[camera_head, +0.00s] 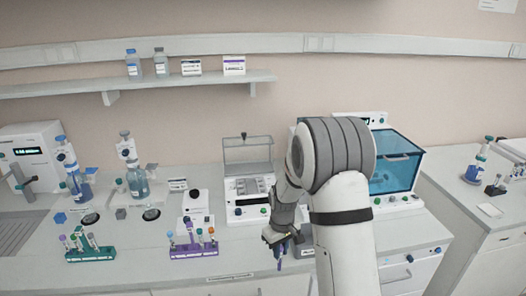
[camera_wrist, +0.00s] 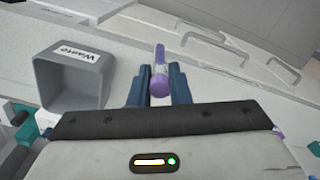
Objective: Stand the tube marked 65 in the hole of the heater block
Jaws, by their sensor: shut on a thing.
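My gripper (camera_head: 275,240) is low in front of the bench's middle in the head view. In the wrist view its blue fingers (camera_wrist: 159,88) are shut on a purple-capped tube (camera_wrist: 160,68). The tube's cap points toward the wrist camera and its body extends away between the fingertips. Its label is too small to read, so I cannot tell whether it says 65. A white device with a raised clear lid (camera_head: 247,186), possibly the heater block, stands behind and left of the gripper. Its holes are too small to make out.
A purple rack (camera_head: 193,250) and a green rack (camera_head: 90,255) with capped tubes stand to the left. A grey waste bin (camera_wrist: 72,88) is beside the gripper in the wrist view. A blue-lidded machine (camera_head: 397,172) stands to the right, partly behind my arm.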

